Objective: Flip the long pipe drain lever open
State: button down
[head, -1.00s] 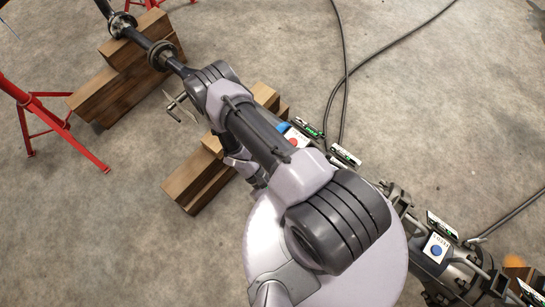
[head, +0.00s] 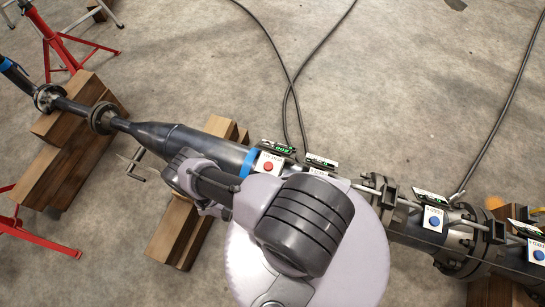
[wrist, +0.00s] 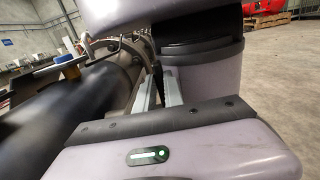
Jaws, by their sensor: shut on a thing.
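The long dark pipe (head: 225,150) runs from upper left to lower right in the head view, and its black side (wrist: 40,115) fills the left of the wrist view. A small metal lever-like handle (head: 138,165) sticks out below its tapered part; I cannot tell whether this is the drain lever. My arm covers part of the pipe right of the handle. In the wrist view, the two pale metal fingers of my gripper (wrist: 157,88) stand close together beside the pipe. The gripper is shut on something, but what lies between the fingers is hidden. Its fingertips are hidden in the head view.
Wooden blocks (head: 62,150) support the pipe. A red stand (head: 58,40) is at upper left. Label plates and a red-button plate (head: 268,164) sit along the pipe, with flanges (head: 470,240) at lower right.

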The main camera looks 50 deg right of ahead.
dwell(0.4)
jog(key=c, duration=1.4)
grip_release()
jog(key=shift+c, duration=0.2)
